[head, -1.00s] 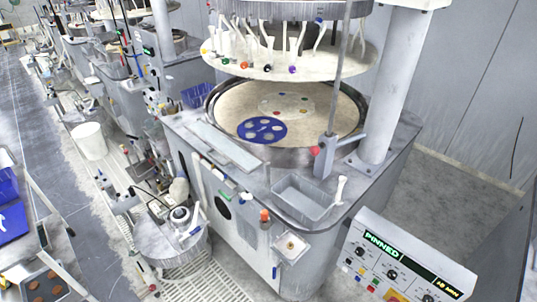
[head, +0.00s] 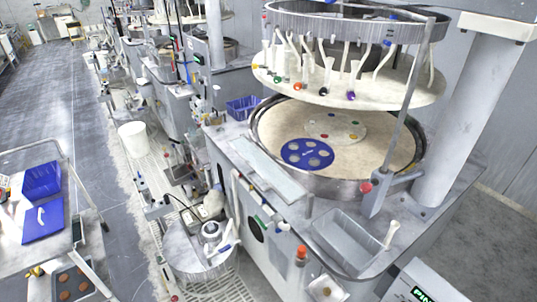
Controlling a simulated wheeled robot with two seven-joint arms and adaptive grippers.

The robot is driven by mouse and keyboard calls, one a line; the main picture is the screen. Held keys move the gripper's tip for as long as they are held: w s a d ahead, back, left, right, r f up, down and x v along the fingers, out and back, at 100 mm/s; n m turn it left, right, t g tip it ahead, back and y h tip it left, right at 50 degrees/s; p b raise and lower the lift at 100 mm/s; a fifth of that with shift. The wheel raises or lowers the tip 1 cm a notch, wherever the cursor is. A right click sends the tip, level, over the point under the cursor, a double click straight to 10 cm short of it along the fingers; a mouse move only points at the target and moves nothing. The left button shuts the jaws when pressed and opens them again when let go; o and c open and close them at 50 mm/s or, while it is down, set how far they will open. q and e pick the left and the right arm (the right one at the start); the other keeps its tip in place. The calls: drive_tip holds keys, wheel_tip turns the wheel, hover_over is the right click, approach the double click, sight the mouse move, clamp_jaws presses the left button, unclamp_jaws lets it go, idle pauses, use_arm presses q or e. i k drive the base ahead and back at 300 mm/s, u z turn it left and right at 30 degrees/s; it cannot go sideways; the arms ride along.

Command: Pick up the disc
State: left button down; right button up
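A blue disc (head: 300,147) with several round holes lies flat on the pale round platen (head: 268,122) of the polishing machine, towards its left front. Pale round pieces show in the disc's holes. A white upper plate (head: 340,88) with coloured knobs hangs above the platen on the machine's head. Neither of my grippers is in the head view.
The machine has a raised rim, a post with a red knob (head: 366,187) at its right, and a grey basin (head: 345,238) in front. A blue basket (head: 242,107) stands behind left. A cart (head: 88,240) with blue trays stands at the left. The aisle floor (head: 55,110) is clear.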

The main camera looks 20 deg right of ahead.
sight(314, 161)
drive_tip(key=u, duration=0.25)
drive_tip(key=i, duration=1.35)
drive_tip(key=z, duration=0.6)
